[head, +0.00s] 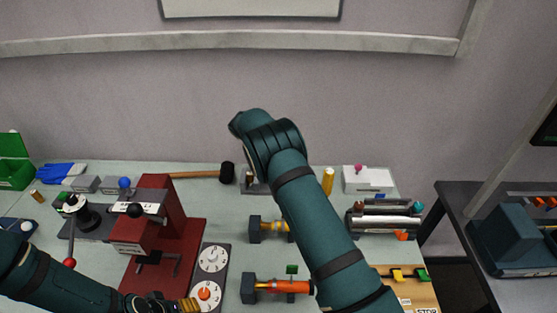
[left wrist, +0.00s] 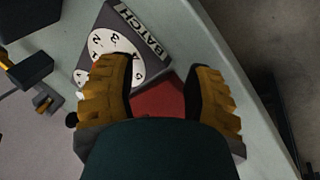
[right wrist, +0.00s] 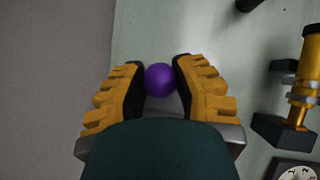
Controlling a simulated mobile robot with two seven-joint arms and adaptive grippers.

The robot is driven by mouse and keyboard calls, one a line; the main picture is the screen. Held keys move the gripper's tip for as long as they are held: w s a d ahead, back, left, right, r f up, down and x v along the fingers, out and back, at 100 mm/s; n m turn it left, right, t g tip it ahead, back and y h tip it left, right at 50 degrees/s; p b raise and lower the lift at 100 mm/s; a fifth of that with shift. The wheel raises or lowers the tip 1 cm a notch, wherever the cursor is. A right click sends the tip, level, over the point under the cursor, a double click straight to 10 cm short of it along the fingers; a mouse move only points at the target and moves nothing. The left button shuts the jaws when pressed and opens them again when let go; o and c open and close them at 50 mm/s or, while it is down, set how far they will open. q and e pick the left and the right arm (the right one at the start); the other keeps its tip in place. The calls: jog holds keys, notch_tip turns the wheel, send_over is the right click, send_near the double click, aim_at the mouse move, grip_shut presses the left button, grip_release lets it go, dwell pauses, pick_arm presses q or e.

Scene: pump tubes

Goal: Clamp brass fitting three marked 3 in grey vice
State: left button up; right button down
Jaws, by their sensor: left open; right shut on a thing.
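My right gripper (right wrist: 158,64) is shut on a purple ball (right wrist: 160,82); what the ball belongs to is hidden. In the head view my right forearm hides most of that gripper, at the back of the table. A brass piece in a dark bracket (head: 272,226) stands in front of it, and also shows in the right wrist view (right wrist: 305,80). An upright brass cylinder (head: 328,181) and a small one (head: 36,196) are also there; no 3 is readable. My left gripper (left wrist: 162,70) is open and empty above the BATCH dial plate (left wrist: 148,28). I cannot tell which thing is the grey vice.
A red press (head: 160,210) stands left of centre. A lever with a red ball (head: 69,262) is beside it. An orange piece in a bracket (head: 285,287) is at the front. A black-headed hammer (head: 227,172) lies at the back. A roller device (head: 385,220) is on the right.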

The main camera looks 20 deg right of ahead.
dwell(0.3)
jog(key=c, duration=0.6)
grip_release()
jog(key=shift+c, duration=0.2)
jog(key=v, duration=1.2)
jog(key=shift+a, duration=0.1)
